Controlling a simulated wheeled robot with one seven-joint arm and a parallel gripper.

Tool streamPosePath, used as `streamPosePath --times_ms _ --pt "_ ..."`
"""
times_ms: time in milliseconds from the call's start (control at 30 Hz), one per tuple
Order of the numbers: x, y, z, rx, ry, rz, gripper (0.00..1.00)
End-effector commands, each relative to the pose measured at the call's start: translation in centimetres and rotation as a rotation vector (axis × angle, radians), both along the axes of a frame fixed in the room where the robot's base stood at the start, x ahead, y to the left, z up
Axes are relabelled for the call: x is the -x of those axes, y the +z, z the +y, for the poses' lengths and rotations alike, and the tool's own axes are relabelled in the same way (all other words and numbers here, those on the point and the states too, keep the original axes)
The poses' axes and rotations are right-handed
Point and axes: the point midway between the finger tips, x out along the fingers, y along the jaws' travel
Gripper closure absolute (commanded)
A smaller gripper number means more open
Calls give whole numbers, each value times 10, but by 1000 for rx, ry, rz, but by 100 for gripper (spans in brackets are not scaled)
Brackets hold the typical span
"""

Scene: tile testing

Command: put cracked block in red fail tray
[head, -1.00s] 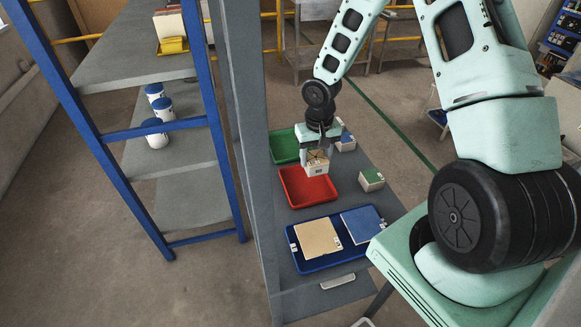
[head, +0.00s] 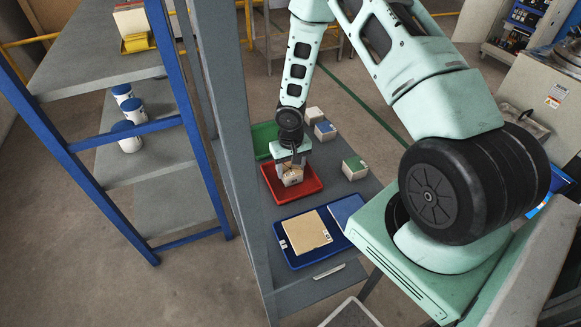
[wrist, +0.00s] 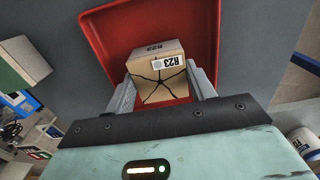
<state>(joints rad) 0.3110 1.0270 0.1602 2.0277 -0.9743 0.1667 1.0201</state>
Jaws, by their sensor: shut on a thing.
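The cracked block (head: 291,179) is a beige cube with dark cracks on its top. In the wrist view the block (wrist: 158,76) carries a white label reading R23. My gripper (head: 291,169) is shut on it, with one finger on each side, as the wrist view also shows. The red tray (head: 313,182) lies on the grey table, and the block is within its outline, low over or inside it. I cannot tell whether the block touches the tray floor. In the wrist view the red tray's rim (wrist: 98,30) surrounds the block on the far sides.
A green tray (head: 262,135) lies behind the red one. A blue tray (head: 285,225) with a beige tile (head: 307,232) and a blue tile (head: 346,208) is in front. Blocks stand to the right, including a green-topped one (head: 355,168). A grey post (head: 225,120) stands left.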

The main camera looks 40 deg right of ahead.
Motion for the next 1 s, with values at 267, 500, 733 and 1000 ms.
streamPosePath --times_ms 267,500,733,1000 --pt "-1 -2 0 0 0 -2 66" --pt "-1 -3 0 0 0 -2 24" --pt "-1 -2 0 0 0 -2 24" --pt "-2 35 -1 0 -3 -6 24"
